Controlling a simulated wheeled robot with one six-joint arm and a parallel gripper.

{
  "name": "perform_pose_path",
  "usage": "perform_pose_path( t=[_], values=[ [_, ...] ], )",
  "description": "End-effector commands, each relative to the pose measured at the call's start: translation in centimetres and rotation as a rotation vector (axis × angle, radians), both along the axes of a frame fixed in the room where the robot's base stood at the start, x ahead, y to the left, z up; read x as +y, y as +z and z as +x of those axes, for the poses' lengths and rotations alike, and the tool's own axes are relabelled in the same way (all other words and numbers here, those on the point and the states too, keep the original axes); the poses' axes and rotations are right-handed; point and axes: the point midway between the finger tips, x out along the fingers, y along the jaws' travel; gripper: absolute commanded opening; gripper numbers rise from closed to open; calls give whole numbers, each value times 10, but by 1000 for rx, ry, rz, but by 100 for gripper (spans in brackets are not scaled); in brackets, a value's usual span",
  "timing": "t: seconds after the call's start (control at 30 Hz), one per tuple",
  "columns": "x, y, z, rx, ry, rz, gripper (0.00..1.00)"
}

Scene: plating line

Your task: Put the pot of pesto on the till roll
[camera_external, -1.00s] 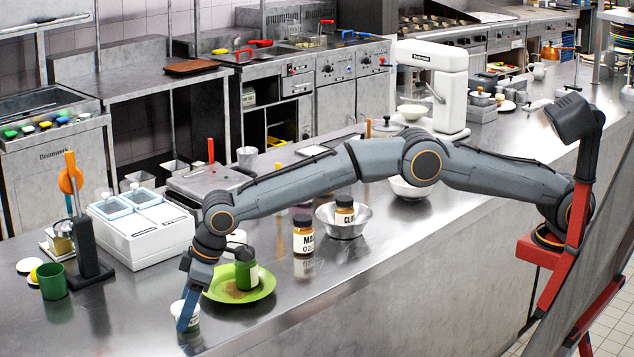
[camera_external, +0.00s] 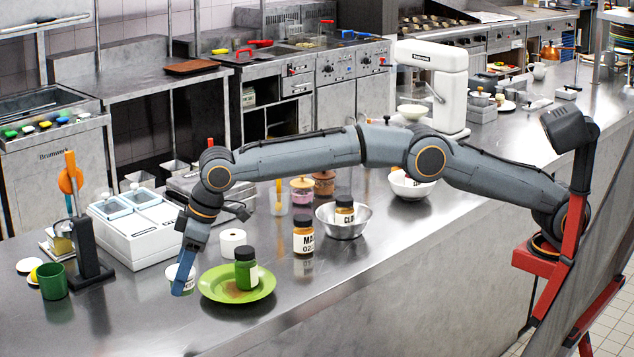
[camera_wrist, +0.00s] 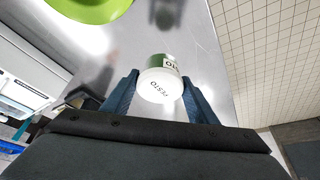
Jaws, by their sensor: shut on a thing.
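In the external view the pot (camera_external: 174,271) is partly hidden behind a finger and appears held above the counter, left of the green plate. The till roll (camera_external: 232,241) is a white upright roll on the counter, behind the plate and to the right of my gripper. Its top looks clear. I cannot make it out in the wrist view.
The green plate (camera_external: 215,291) carries a green jar (camera_external: 246,268). A white twin-lidded unit (camera_external: 145,235) stands behind left. The front counter strip is clear.

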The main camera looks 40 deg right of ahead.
Motion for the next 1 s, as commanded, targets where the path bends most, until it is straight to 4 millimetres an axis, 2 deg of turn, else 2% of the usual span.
perform_pose_path(
  t=[0.17, 0.27, 0.37, 0.57, 0.7, 0.9, 1.0],
  values=[
    [-3, 8, 3, 0, -2, -1, 29],
    [-16, 11, 17, 0, -10, -1, 29],
    [-39, 18, 40, 3, -21, -2, 29],
    [-113, 34, 102, 3, -51, -4, 29],
    [-170, 45, 139, 4, -72, -3, 29],
    [-245, 58, 178, 2, -99, -2, 29],
    [-272, 62, 189, 0, -107, -2, 29]
  ],
)
